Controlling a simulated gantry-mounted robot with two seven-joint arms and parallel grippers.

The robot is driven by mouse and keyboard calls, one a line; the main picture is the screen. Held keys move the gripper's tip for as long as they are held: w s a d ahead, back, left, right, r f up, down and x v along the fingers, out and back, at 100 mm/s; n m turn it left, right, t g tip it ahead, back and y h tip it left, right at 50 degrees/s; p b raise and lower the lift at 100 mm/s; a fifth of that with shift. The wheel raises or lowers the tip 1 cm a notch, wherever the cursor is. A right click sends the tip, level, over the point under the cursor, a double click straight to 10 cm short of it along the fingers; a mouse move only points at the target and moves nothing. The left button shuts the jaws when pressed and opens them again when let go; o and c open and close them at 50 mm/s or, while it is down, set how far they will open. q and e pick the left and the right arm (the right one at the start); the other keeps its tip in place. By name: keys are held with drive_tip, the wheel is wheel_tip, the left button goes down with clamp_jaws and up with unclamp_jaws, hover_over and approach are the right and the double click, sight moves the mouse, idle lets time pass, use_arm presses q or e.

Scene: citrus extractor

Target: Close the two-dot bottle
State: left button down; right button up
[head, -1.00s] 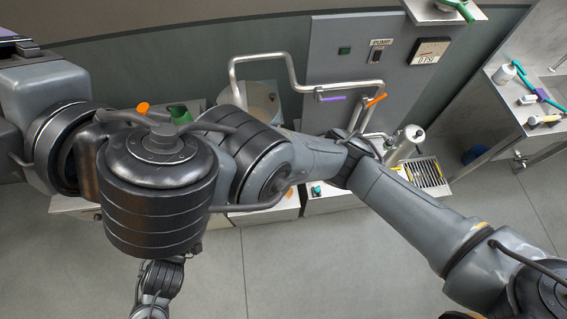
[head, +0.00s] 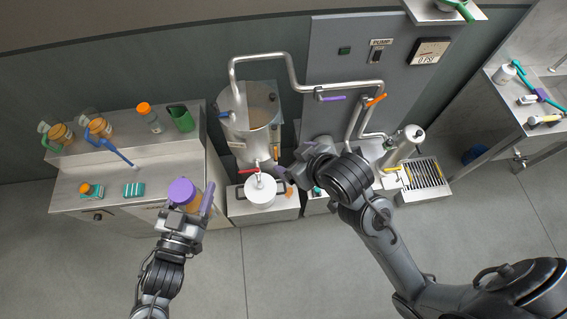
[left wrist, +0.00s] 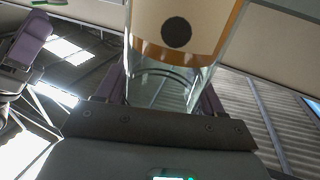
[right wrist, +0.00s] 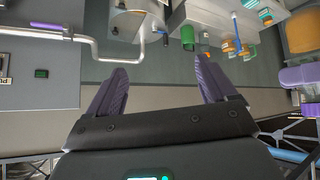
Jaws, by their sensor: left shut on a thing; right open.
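My left gripper (head: 190,203) is shut on a clear bottle with orange contents, held upright in front of the left counter. My right gripper (head: 284,177) is near the tank's front.
The left counter (head: 75,195) carries orange bottles (head: 60,136), an orange-capped bottle (head: 150,117), a green jug (head: 181,118) and a blue-handled tool (head: 118,152). A metal tank (head: 250,118) with pipes and a white round pot (head: 260,190) stand mid-scene. The front floor is clear.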

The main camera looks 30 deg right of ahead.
drive_tip(key=s+d+f+g, duration=0.3)
drive_tip(key=s+f+g, duration=0.2)
drive_tip(key=s+f, duration=0.9)
drive_tip(key=shift+s+f+m+h, duration=0.2)
drive_tip(key=shift+s+m+h, duration=0.1)
drive_tip(key=shift+h, duration=0.1)
drive_tip(key=shift+d, duration=0.1)
